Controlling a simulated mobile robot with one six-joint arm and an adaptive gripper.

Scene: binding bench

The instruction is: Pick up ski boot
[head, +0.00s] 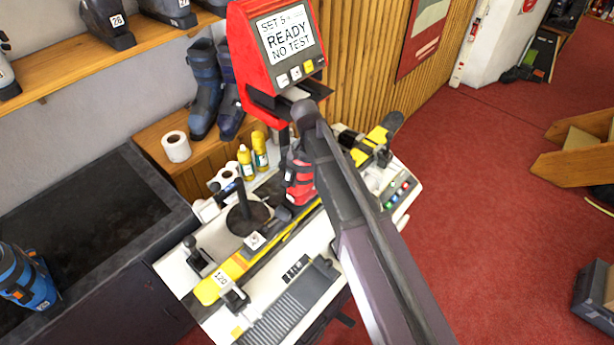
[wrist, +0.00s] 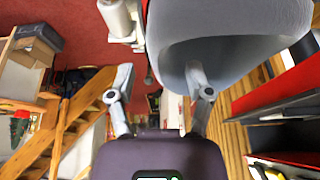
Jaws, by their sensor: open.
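A red and dark ski boot (head: 300,178) stands on the white binding bench (head: 345,225) in the head view, partly covered by my arm. A blue ski boot (head: 27,277) is at the far left on the dark counter. My gripper (wrist: 160,78) shows in the wrist view with its two fingers spread apart and nothing clearly held between them. A large grey rounded surface (wrist: 235,38) fills the upper part of that view, close to the right finger. I cannot tell what it is or whether it touches. In the head view my arm hides the gripper.
A red tester with a READY screen (head: 288,42) rises behind the boot. Yellow bottles (head: 246,162) and a yellow ski (head: 235,266) are on the bench. A pair of dark boots (head: 204,90) stands on a wooden shelf. Open red carpet (head: 510,200) lies at the right.

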